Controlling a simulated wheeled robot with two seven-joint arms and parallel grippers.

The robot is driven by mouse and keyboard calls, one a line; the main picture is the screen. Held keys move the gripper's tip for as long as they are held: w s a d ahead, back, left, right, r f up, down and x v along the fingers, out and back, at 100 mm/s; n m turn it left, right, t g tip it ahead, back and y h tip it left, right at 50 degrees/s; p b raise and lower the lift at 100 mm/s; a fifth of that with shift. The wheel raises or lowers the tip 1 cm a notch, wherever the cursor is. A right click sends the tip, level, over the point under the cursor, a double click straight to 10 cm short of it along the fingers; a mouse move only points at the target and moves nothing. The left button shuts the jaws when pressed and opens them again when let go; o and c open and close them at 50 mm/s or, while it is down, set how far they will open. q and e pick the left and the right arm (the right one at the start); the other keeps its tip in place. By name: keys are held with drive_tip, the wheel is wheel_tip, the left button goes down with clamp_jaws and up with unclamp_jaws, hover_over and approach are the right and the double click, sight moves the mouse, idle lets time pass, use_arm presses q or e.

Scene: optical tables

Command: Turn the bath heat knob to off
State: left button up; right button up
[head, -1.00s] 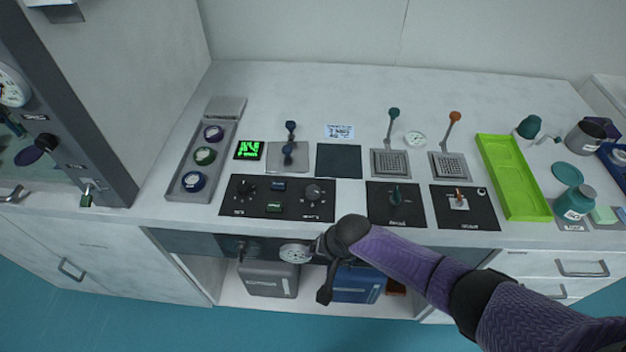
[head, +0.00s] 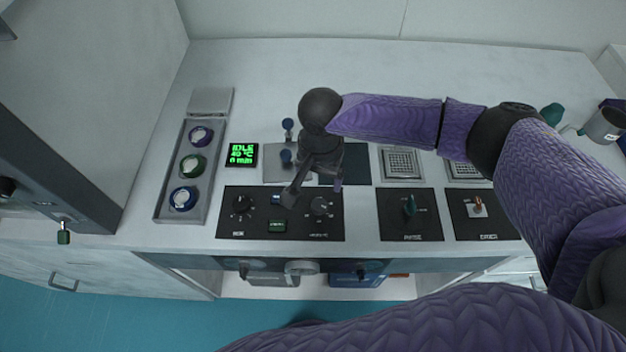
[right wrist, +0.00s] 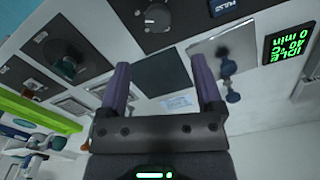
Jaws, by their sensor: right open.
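A black control panel (head: 262,230) on the bench carries two round black knobs, a left one (head: 241,204) and a right one (head: 320,207). Their labels are too small to read, so I cannot tell which is the bath heat knob. My right gripper (head: 318,184) is above the panel's back edge, close to the right knob and apart from it. In the right wrist view its two purple fingers (right wrist: 160,70) are spread and empty. The right knob (right wrist: 157,18) lies beyond the fingertips at the top of that view. My left gripper is not in view.
A green display (head: 242,154) reads IDLE, 40 °C, 0 min. A blue button, partly hidden by my gripper, and a green button (head: 277,226) sit between the knobs. Another panel with a teal knob (head: 409,206) is to the right. A tray of round-lidded items (head: 188,165) is left.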

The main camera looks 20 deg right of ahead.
sight(319, 204)
drive_tip(key=f+b, duration=0.1)
drive_tip(key=f, duration=0.2)
drive_tip(key=f+b, duration=0.1)
drive_tip(key=f, duration=0.2)
drive_tip(key=f+b, duration=0.1)
drive_tip(key=f, duration=0.2)
drive_tip(key=shift+s+f, duration=0.2)
drive_tip(key=shift+s, duration=0.1)
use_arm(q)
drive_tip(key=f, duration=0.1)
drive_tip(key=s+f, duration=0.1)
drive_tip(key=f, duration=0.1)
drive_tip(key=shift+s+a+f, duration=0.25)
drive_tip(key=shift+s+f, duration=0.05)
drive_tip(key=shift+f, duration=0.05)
use_arm(e)
clamp_jaws()
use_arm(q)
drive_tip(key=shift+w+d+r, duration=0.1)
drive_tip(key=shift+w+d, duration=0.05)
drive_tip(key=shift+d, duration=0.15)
